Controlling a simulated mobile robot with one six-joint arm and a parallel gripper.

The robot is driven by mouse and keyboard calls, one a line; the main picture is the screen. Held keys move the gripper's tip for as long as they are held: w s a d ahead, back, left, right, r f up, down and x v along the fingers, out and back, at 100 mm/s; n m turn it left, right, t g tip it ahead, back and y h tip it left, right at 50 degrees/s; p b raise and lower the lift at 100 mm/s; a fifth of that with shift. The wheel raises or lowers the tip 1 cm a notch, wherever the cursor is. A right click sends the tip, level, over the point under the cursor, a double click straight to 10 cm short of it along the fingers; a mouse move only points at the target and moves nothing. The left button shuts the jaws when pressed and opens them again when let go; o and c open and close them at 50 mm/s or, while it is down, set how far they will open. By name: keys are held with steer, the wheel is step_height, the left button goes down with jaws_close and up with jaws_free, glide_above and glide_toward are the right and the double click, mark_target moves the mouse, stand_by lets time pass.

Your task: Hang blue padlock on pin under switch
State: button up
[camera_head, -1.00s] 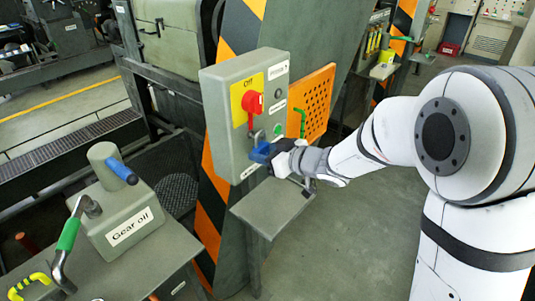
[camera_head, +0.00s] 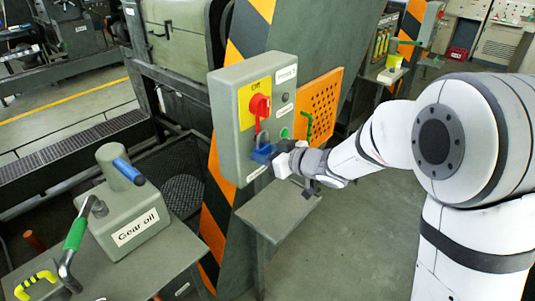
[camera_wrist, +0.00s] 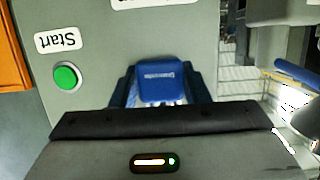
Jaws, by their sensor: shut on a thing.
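The blue padlock (camera_head: 262,153) is at the front of the grey switch box (camera_head: 228,118), below the red switch (camera_head: 259,105) on its yellow plate. Its grey shackle points up near the switch's lower end; whether it is around the pin is too small to tell. My gripper (camera_head: 277,159) is shut on the padlock from the right. In the wrist view the padlock (camera_wrist: 168,82) sits between the dark fingers, its shackle out of sight. The pin cannot be made out.
A green button (camera_head: 284,133) is right of the padlock; it also shows in the wrist view (camera_wrist: 67,77). An orange perforated panel (camera_head: 320,103) stands right of the box. A small grey table (camera_head: 275,208) is below.

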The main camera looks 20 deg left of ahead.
steer(key=shift+f+b, duration=0.5)
steer(key=shift+f, duration=0.2)
stand_by(0.4)
steer(key=o, duration=1.4)
steer(key=p+v, duration=0.4)
steer(key=v, duration=0.6)
stand_by(0.4)
steer(key=shift+w, duration=0.15)
